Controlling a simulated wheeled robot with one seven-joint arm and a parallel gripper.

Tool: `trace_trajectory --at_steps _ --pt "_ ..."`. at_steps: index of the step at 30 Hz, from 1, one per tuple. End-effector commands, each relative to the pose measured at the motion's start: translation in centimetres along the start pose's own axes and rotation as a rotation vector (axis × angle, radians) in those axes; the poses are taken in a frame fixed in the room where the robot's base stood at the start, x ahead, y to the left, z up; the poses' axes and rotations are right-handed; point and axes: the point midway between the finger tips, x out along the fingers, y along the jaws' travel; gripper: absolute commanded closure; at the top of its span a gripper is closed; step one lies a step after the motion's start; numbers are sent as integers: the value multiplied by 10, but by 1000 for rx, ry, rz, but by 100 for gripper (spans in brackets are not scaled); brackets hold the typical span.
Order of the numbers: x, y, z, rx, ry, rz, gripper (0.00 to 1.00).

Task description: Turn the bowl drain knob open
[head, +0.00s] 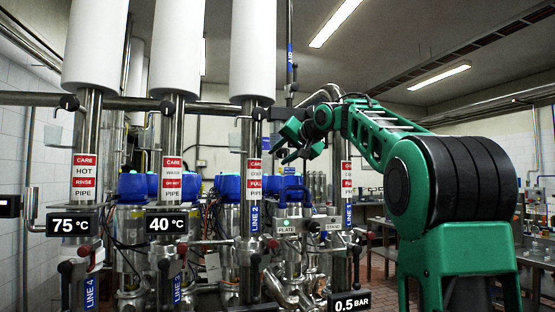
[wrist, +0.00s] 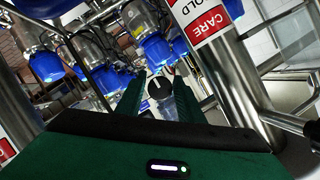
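My gripper (head: 298,142) is in the air in the head view, in front of the pipes and above the plate-labelled fitting, fingers pointing down. In the wrist view its two green fingers (wrist: 159,80) stand apart with a gap between them. A round black knob with a pale mark (wrist: 160,87) shows in that gap, on top of a grey cylindrical body. I cannot tell how far below the fingertips it is, and no contact is visible. No label naming the bowl drain shows, so I cannot be sure that this is its knob.
Steel pipes with red-and-white labels (head: 253,172) stand close to the gripper; one pipe (wrist: 240,85) rises at its right in the wrist view. Blue-capped steel housings (head: 290,190) and several ball-ended levers crowd the space below. A 0.5 bar display (head: 350,303) is lower right.

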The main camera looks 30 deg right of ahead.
Motion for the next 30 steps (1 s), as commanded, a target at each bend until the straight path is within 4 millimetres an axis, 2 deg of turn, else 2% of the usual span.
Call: trace_trajectory --at_steps 1,3,4,17,30 --pt "0 0 0 0 0 0 79" --pt "0 0 0 0 0 0 96" --pt "0 0 0 0 0 0 97" --pt "1 -4 2 -78 -2 27 96" --pt "1 -6 3 -418 -1 164 96"
